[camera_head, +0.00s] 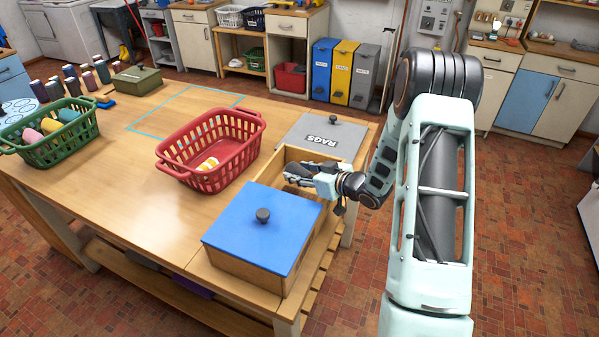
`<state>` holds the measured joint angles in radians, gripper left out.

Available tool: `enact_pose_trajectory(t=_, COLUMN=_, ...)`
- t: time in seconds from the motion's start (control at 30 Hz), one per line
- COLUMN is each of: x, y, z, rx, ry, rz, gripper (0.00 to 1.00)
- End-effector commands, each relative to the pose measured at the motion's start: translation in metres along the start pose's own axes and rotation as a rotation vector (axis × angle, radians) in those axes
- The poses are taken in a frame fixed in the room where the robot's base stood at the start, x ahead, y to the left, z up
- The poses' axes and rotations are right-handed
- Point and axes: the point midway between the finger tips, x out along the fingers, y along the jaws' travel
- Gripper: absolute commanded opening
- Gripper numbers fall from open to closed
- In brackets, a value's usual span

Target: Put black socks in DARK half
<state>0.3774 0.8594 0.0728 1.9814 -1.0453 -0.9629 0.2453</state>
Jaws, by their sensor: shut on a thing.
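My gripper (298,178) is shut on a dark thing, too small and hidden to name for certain. It is over the open middle part of a wooden box (330,215) at the table's right edge. I cannot tell how deep it reaches. The red basket (186,171) left of it holds a white and yellow bundle (208,164); no black socks show clearly there. No label reading DARK shows. The near part of the box is under a blue lid (262,228) with a dark knob. A grey lid (322,136) marked RAGS covers the far part.
A green basket (48,131) with coloured bundles stands at the left. Several spools (72,82) and a dark green box (137,79) stand at the back left. A blue outline (185,110) marks bare tabletop. The table's front left is clear.

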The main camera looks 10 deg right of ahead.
Motion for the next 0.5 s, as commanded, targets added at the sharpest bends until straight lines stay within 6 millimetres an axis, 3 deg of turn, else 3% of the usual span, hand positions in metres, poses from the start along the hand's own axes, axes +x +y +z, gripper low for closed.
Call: enact_pose_trajectory(t=0.5, x=0.005, y=0.000, z=0.011, rx=0.001, ry=0.000, rz=0.000, gripper=0.19)
